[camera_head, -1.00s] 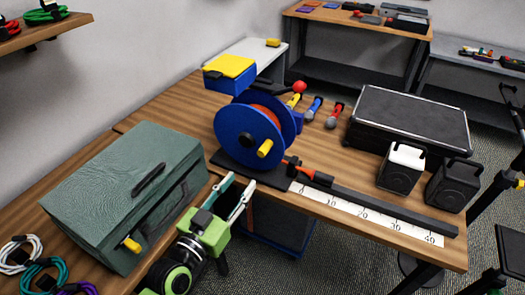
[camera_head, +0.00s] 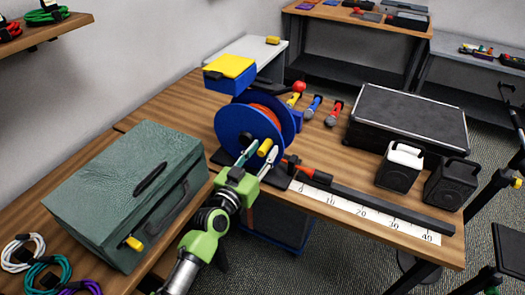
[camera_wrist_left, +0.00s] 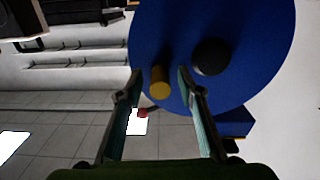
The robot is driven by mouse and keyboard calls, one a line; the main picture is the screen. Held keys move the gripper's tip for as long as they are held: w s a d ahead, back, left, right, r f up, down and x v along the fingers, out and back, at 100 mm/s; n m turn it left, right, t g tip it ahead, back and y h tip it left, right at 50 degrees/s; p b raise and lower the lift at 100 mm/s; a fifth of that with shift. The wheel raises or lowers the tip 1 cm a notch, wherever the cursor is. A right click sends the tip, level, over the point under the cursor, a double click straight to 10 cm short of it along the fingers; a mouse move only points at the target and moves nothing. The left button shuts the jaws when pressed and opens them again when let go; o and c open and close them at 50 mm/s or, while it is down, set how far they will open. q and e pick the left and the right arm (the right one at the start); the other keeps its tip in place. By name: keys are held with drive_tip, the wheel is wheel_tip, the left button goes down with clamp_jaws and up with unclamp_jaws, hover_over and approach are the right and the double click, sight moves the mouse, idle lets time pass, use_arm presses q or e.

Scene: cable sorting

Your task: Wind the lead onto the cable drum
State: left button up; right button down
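The blue cable drum (camera_head: 232,126) stands on its dark base on the wooden bench, with a band of orange lead (camera_head: 268,108) between its flanges. A red and black lead end (camera_head: 312,174) lies at the head of the ruler strip, beside the drum. A yellow crank knob (camera_head: 265,147) sticks out of the near flange. My left gripper (camera_head: 261,157) is open at the knob. In the left wrist view the fingers (camera_wrist_left: 159,74) stand on either side of the yellow knob (camera_wrist_left: 160,85); contact cannot be told. My right gripper is not in view.
A green-grey case (camera_head: 120,190) stands left of my left arm. A yellow and blue box (camera_head: 230,70) is behind the drum. Several coloured connectors, a black case (camera_head: 410,112) and two small speakers (camera_head: 400,168) are to the right. A ruler (camera_head: 365,212) runs along the front edge.

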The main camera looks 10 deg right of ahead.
use_arm(q)
clamp_jaws()
drive_tip(key=shift+d+f+m+b, duration=0.1)
drive_tip(key=shift+f+m+b, duration=0.55)
drive_tip(key=shift+f+m, duration=0.45)
drive_tip(key=shift+m, duration=0.4)
unclamp_jaws()
